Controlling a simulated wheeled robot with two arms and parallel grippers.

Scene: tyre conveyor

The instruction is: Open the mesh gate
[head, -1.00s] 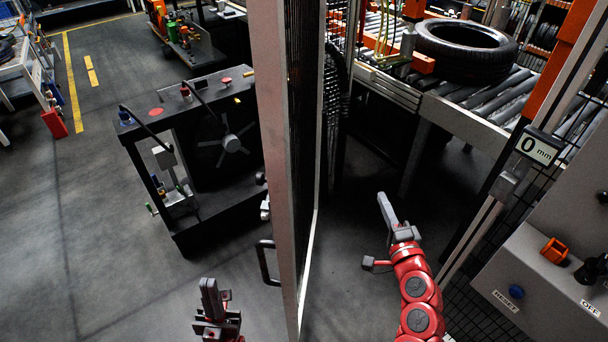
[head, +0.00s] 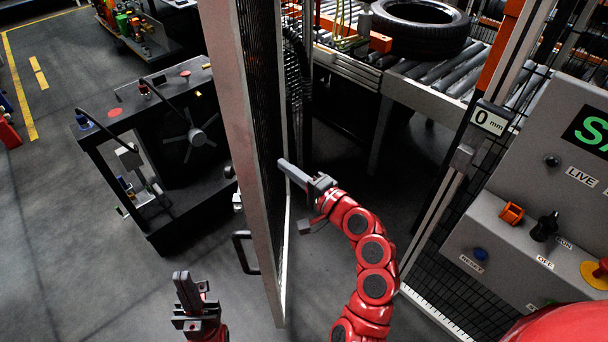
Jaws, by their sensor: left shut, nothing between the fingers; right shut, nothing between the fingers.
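The mesh gate (head: 236,120) stands swung out, seen nearly edge-on, with its pale frame running from top centre down to the floor. Its dark handle (head: 243,252) is on the left face, low down. My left gripper (head: 183,282) is shut and empty, left of the gate and apart from the handle. My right gripper (head: 284,166) is shut and empty on the right side of the gate. Its fingertips are at the mesh face; I cannot tell whether they touch it. The doorway to the right of the gate is open to the floor behind.
A roller conveyor (head: 437,97) with a tyre (head: 421,22) lies behind the opening. A control panel (head: 540,220) and a post with a 0 mm display (head: 491,119) stand at the right.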

